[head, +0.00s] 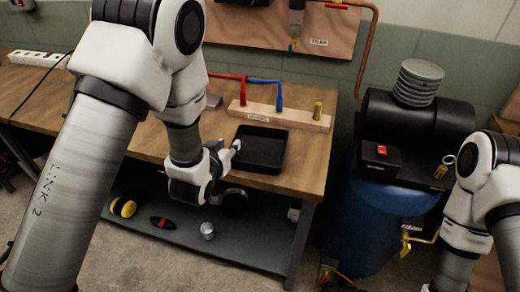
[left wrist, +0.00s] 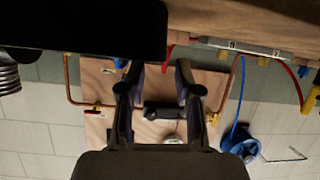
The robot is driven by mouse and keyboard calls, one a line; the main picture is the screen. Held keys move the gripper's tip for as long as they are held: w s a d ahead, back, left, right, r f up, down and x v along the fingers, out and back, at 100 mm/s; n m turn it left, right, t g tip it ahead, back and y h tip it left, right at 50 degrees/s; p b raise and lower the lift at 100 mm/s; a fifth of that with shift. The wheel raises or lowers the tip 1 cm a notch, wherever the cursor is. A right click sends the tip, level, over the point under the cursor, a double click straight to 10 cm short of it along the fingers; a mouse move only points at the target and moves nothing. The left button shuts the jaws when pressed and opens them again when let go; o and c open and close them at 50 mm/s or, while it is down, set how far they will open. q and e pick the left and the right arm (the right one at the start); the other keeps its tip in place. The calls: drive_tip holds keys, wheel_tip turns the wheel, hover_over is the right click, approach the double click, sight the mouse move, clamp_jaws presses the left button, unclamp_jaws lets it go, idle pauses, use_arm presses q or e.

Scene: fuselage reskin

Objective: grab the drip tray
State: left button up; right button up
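The black rectangular drip tray (head: 258,150) lies on the wooden workbench near its front edge. In the left wrist view the tray (left wrist: 75,28) fills the upper left as a dark slab. My left gripper (head: 235,147) is at the tray's left front side in the head view, its fingertips close to the rim. In the left wrist view the fingers of this gripper (left wrist: 160,68) stand apart with a gap between them, beside the tray's edge. I cannot tell whether they touch it. My right arm shows at the right edge; its gripper is out of frame.
Behind the tray, a wooden block (head: 278,115) holds red, blue and brass fittings on the bench (head: 312,165). A blue barrel (head: 375,225) with black machinery stands to the right. A lower shelf (head: 255,240) holds several small items. A power strip (head: 35,58) lies far left.

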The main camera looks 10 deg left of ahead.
sight(233, 141)
use_arm(q)
drive_tip(key=x, duration=0.2)
drive_tip(key=p+x, duration=0.1)
drive_tip(key=x, duration=0.2)
drive_tip(key=shift+w+a+f, duration=0.1)
drive_tip(key=shift+a+f, duration=0.05)
drive_tip(key=shift+f, duration=0.25)
drive_tip(key=shift+r, duration=0.15)
drive_tip(key=shift+c, duration=0.3)
clamp_jaws()
drive_tip(key=shift+r, duration=0.1)
